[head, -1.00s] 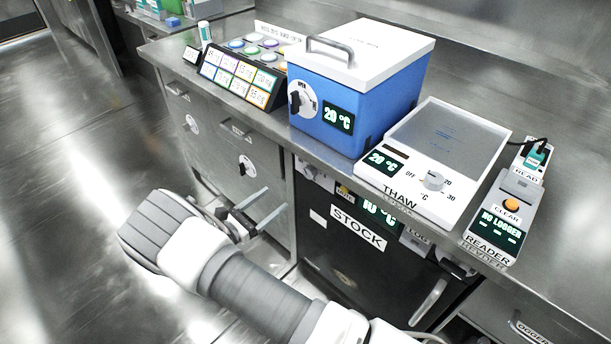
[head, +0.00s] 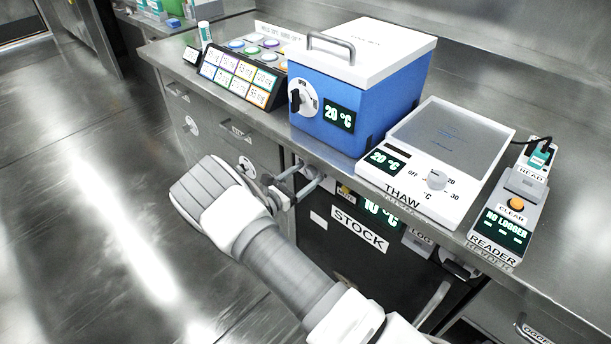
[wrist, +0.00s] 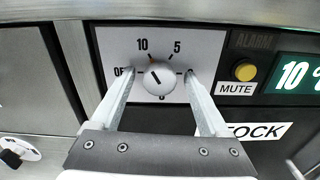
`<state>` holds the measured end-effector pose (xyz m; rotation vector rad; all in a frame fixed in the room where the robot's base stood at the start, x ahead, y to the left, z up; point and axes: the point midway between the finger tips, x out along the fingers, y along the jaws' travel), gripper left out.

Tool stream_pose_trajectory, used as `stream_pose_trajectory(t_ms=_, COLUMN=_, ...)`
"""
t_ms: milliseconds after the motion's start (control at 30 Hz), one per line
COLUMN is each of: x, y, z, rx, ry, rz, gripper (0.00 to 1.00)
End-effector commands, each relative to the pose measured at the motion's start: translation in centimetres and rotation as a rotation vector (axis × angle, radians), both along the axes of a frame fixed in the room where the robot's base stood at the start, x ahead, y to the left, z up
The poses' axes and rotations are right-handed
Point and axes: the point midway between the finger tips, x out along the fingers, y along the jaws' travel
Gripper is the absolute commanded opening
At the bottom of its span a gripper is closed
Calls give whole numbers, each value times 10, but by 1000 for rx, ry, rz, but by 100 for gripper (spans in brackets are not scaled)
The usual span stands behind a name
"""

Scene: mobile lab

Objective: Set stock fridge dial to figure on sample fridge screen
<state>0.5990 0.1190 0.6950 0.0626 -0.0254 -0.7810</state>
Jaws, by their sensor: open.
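The stock fridge is the dark front labelled STOCK (head: 358,231) under the bench, and its screen (head: 381,211) reads 10 °C. Its white dial plate (wrist: 198,48) shows OFF at left, 10 at upper left and 5 at upper right. My gripper (wrist: 160,76) is open, with one finger on each side of the knob; contact cannot be told. In the head view my gripper (head: 308,172) is at the fridge's upper left, hiding the dial. No screen in view is labelled as the sample fridge.
A yellow alarm button (wrist: 245,71) with a MUTE label is right of the dial. Above, the bench carries a blue box (head: 385,105) reading 20 °C, a THAW plate (head: 458,188) reading 20 °C and a READER (head: 503,230). The bench edge is close over my gripper.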

Motion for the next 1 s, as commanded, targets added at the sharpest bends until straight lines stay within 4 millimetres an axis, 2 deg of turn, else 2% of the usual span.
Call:
stream_pose_trajectory(t_ms=67, x=0, y=0, z=0, rx=0, ry=0, rz=0, gripper=79)
stream_pose_trajectory(t_ms=500, x=0, y=0, z=0, rx=0, ry=0, rz=0, gripper=2)
stream_pose_trajectory(t_ms=1000, x=-1, y=0, z=-1, rx=79, ry=-80, rz=0, gripper=0)
